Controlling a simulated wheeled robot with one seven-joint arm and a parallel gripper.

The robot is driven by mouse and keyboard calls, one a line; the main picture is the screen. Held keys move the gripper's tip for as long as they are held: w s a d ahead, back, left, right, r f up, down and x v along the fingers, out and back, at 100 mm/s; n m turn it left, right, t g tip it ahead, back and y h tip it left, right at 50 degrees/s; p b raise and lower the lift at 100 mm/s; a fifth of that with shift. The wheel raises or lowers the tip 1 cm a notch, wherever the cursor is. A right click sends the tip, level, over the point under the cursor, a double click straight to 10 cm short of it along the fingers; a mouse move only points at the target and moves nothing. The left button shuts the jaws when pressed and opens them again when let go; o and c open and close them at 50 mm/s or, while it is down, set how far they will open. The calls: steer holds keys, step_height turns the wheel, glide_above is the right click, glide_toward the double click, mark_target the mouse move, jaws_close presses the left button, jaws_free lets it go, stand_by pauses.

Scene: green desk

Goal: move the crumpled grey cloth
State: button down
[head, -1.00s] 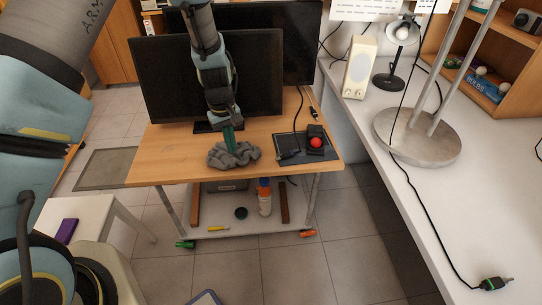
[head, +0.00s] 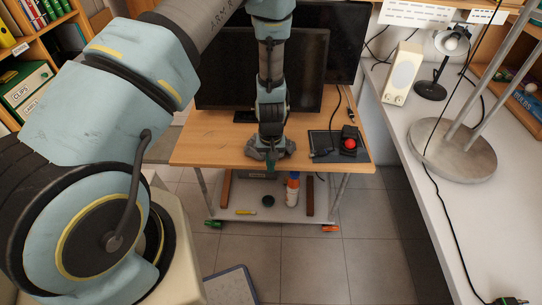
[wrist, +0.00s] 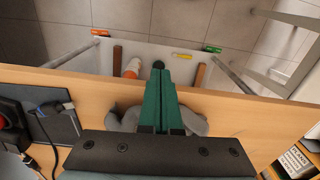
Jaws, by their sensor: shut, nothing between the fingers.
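The crumpled grey cloth (head: 287,148) lies near the front edge of the wooden table, largely hidden behind my gripper in the head view. In the wrist view, parts of the cloth (wrist: 196,124) show on both sides of the green fingers. My gripper (head: 271,166) is at the cloth, and its fingers reach to the table's front edge. In the wrist view my gripper (wrist: 159,72) has its two fingers together with nothing between them. I cannot tell whether the fingers touch the cloth.
A dark pad with a red-knobbed device (head: 349,144) lies right of the cloth. Monitors (head: 220,70) stand behind. A lower shelf (head: 240,227) holds a white-and-orange bottle (head: 292,190). The tabletop left of the cloth (head: 205,146) is clear.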

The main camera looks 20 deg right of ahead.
steer(key=shift+w+d+f+p, duration=0.15)
steer(key=shift+w+d+p, duration=0.15)
steer(key=shift+w, duration=0.35)
steer(key=shift+w+d+f+p, duration=0.2)
steer(key=shift+w+p, duration=0.1)
steer(key=shift+w, duration=0.3)
steer(key=shift+w+d+f+p, duration=0.1)
steer(key=shift+w+d+p, duration=0.2)
steer(key=shift+w, duration=0.35)
steer(key=shift+w+d+f+b, duration=0.1)
steer(key=shift+w+f+b, duration=0.1)
steer(key=shift+w+b, duration=0.3)
steer(key=shift+w+d+r+b, duration=0.1)
steer(key=shift+w+d+b, duration=0.15)
steer(key=shift+w+b, duration=0.15)
steer(key=shift+r, duration=0.1)
